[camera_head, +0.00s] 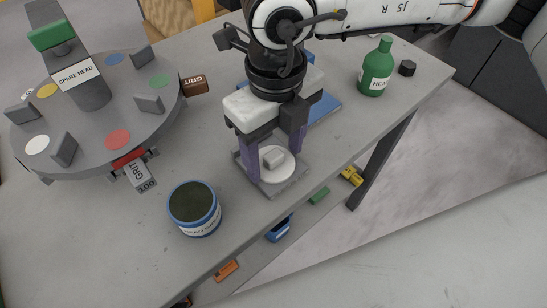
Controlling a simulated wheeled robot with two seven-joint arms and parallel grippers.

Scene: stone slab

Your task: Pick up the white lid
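The white lid (283,171) is a round disc with a small block-like knob on top. It lies flat in a grey square tray (289,188) near the front edge of the stone slab. My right gripper (274,165) points down over the lid. Its two purple fingers stand wide apart, one on each side of the knob, with a visible gap to it. How close the fingertips are to the lid's surface is hard to tell. My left gripper is not in view.
An open blue-rimmed jar (194,207) with dark contents stands left of the tray. A grey round turntable (97,120) with coloured dots is at the left. A green bottle (376,70) and a small black cap (407,68) are at the right. The slab's front edge is close.

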